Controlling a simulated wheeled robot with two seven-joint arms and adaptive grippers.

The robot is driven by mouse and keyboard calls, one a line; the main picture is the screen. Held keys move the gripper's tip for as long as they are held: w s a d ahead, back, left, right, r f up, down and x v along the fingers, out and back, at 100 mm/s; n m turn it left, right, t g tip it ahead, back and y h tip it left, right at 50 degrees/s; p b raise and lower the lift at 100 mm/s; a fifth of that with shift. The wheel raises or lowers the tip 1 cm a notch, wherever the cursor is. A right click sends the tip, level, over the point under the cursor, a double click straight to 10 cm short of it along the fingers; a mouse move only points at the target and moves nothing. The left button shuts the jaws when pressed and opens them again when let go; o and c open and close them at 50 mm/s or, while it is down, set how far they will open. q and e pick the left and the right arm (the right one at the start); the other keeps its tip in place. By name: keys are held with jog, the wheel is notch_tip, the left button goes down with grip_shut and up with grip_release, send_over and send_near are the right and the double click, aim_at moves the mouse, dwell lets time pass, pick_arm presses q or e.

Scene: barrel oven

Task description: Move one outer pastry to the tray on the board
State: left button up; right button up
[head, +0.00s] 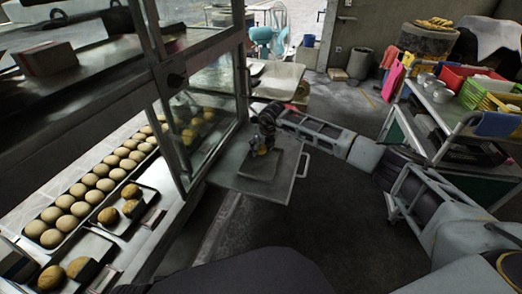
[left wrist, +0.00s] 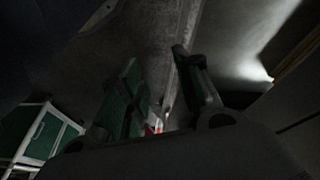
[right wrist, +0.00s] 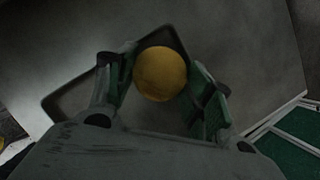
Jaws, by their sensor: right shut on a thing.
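My right gripper (head: 260,146) is shut on a round golden-brown pastry (right wrist: 160,73), which sits between its green-padded fingers in the right wrist view. The pastry is above a small dark tray (head: 257,168) on the grey board (head: 228,177). The tray (right wrist: 75,100) is behind the pastry in the right wrist view. I cannot tell whether the pastry touches it. My left gripper (left wrist: 158,65) is open and empty, with its fingers apart over a dim floor. Other brown pastries (head: 109,215) lie on small trays at the left in the head view.
A glass-sided display case (head: 212,85) stands left of the board. Rows of pale dough balls (head: 80,190) lie on a long tray beneath it. A cart with red and green crates (head: 465,75) stands at the right. Open floor (head: 330,210) lies right of the board.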

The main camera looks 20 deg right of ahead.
jog(key=shift+f, duration=0.65)
pick_arm(q)
jog(key=shift+s+r, duration=0.2)
jog(key=shift+r, duration=0.1)
pick_arm(e)
jog(key=shift+f, duration=0.2)
pick_arm(q)
jog(key=shift+r, duration=0.15)
pick_arm(e)
jog(key=o, duration=1)
pick_arm(q)
jog(key=shift+w+r, duration=0.2)
jog(key=shift+w, duration=0.1)
pick_arm(e)
jog(key=shift+r, duration=0.2)
jog(key=shift+s+r, duration=0.2)
jog(key=shift+r, duration=0.35)
pick_arm(q)
jog(key=shift+g, duration=0.3)
jog(key=f+p, duration=0.1)
jog(key=f, duration=0.1)
jog(key=f+p, duration=0.1)
jog(key=f, duration=0.1)
jog(key=shift+a+p, duration=0.3)
pick_arm(e)
jog(key=v, duration=1.1)
